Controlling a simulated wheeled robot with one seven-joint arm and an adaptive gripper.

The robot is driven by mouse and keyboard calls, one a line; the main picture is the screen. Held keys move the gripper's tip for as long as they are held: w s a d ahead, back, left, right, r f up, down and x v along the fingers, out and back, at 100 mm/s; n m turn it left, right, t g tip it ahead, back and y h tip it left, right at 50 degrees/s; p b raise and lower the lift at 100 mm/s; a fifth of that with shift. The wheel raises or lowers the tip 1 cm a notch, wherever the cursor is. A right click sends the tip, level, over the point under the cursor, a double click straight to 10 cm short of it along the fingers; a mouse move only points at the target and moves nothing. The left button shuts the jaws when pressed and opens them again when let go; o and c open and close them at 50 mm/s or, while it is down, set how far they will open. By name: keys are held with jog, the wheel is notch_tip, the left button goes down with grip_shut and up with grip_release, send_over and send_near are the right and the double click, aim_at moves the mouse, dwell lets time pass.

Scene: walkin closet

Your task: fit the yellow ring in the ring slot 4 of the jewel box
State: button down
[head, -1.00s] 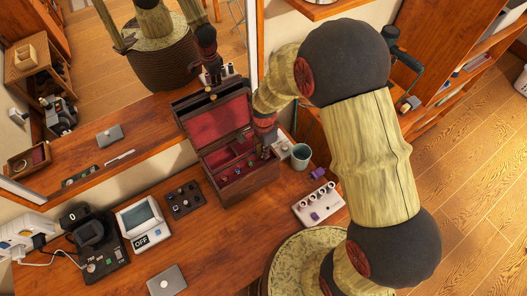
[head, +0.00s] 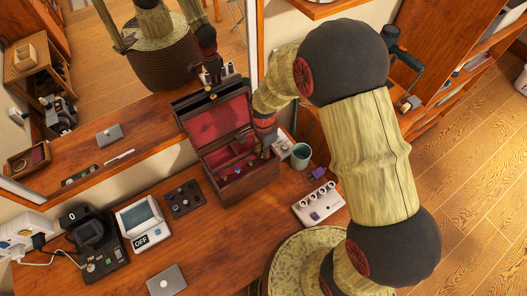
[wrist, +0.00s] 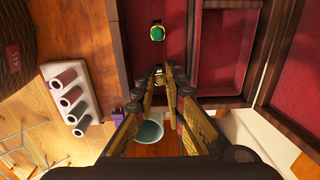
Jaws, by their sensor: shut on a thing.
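The jewel box (head: 250,186) stands open on the wooden counter, its red-lined lid tilted back. Its red-lined compartments also show in the wrist view (wrist: 222,88). My gripper (wrist: 159,78) is over the front right part of the box, pointing into it. It is shut on a small gold-coloured thing, the yellow ring (wrist: 158,71), held at the fingertips. The fingers partly hide the ring, and I cannot tell whether it touches the lining. A ring with a green stone (wrist: 157,33) sits in the red lining just beyond my fingertips. The slot numbers cannot be read.
A teal-grey cup (head: 301,156) stands right of the box. A white stand with several rolls (head: 318,203) is in front of the cup. A dark tray (head: 184,199) and a display device (head: 144,222) are on the left. The mirror is behind; the front counter has bare room.

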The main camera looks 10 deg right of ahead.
jog(key=shift+f, duration=0.1)
jog(key=c, duration=1.8)
grip_release()
jog(key=shift+o, duration=0.2)
notch_tip(320, 180, up, 12)
